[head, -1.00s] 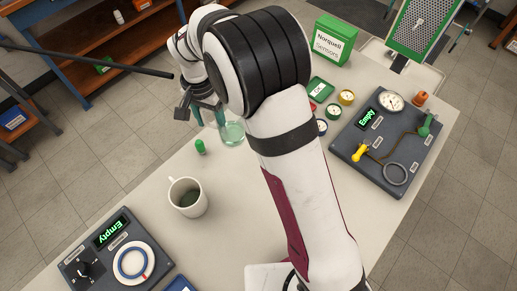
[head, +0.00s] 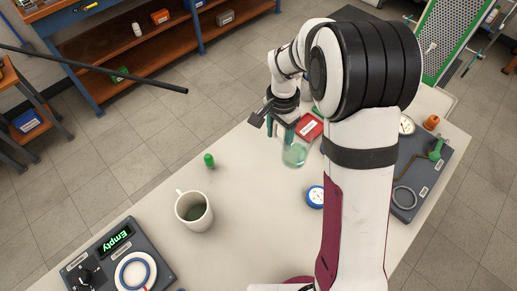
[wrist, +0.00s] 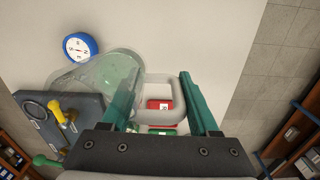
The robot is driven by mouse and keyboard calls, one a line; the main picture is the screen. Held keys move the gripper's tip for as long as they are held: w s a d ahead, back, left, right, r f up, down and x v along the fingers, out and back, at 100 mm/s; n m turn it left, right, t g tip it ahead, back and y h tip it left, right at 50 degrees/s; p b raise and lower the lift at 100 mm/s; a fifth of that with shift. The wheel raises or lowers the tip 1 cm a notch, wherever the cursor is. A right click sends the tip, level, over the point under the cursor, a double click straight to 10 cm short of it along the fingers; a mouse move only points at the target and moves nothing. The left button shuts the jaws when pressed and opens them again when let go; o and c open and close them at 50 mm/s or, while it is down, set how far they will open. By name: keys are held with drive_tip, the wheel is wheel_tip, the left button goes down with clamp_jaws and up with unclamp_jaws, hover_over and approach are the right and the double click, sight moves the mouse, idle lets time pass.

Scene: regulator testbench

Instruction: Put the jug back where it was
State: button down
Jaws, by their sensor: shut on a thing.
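The jug (head: 294,154) is a clear, pale green vessel near the table's far edge in the head view. In the wrist view the jug (wrist: 108,72) shows beside the left finger, with its clear handle reaching between the fingers. My gripper (wrist: 159,74) has teal fingers and is shut on the jug's handle; in the head view the gripper (head: 284,130) is at the jug's upper left. I cannot tell whether the jug's base touches the table. A white mug (head: 194,210) with dark contents stands apart at the left.
A red tray (head: 310,127) lies close behind the jug, and a blue-rimmed gauge (head: 316,196) is in front. A small green object (head: 209,160) stands beyond the mug. A grey "Empty" device (head: 116,256) is front left; another grey device (head: 420,175) is partly behind my arm. The table's middle is clear.

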drive_tip(key=a+f, duration=0.1)
drive_tip(key=a, duration=0.1)
drive_tip(key=w+a+f, duration=0.1)
drive_tip(key=a, duration=0.1)
drive_tip(key=a+f, duration=0.2)
drive_tip(key=shift+w, duration=0.35)
wheel_tip(320, 180, down, 3)
drive_tip(key=shift+f, duration=0.4)
drive_tip(key=shift+f, duration=0.1)
drive_tip(key=shift+c, duration=0.7)
unclamp_jaws()
